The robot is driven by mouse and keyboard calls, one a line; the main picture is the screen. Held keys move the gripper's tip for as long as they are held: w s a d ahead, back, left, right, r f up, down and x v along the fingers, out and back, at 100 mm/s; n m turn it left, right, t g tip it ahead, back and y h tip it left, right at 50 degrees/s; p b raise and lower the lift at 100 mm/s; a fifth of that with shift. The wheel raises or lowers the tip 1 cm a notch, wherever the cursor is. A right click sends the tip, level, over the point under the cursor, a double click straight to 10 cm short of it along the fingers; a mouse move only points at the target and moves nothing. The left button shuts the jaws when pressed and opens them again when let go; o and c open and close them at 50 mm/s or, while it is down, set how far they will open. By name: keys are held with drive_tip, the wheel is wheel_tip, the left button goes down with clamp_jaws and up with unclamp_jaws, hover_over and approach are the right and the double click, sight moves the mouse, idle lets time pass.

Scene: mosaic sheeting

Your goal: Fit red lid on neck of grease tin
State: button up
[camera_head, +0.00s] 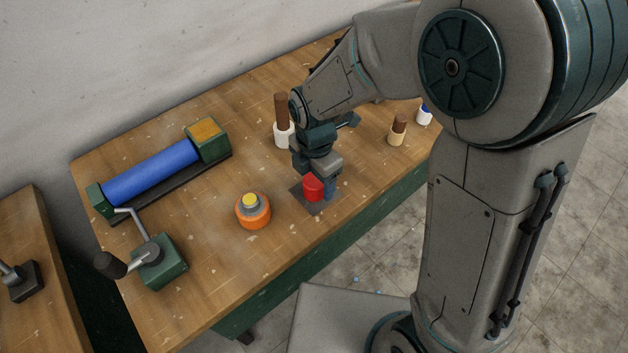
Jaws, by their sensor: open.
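The red lid (313,188) is on a dark square mat (316,208) near the front edge of the wooden workbench. My gripper (320,186) points down over the mat with its jaws open. Its fingers are at the red lid and hide part of it; I cannot tell whether they touch it. The grease tin (253,216) is orange with a grey shoulder and a yellow top at the neck (250,200). It stands upright on the bench, left of my gripper and apart from it.
A blue roller (152,172) in a green-ended frame lies at the back left. A green crank box (161,265) stands at the front left. A white pot with a brown handle (282,112) stands behind my gripper. A tan brush (398,130) is right. Bench between tin and mat is clear.

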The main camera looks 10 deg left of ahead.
drive_tip(key=shift+f, duration=1.05)
drive_tip(key=c, duration=1)
drive_tip(key=shift+r, duration=0.1)
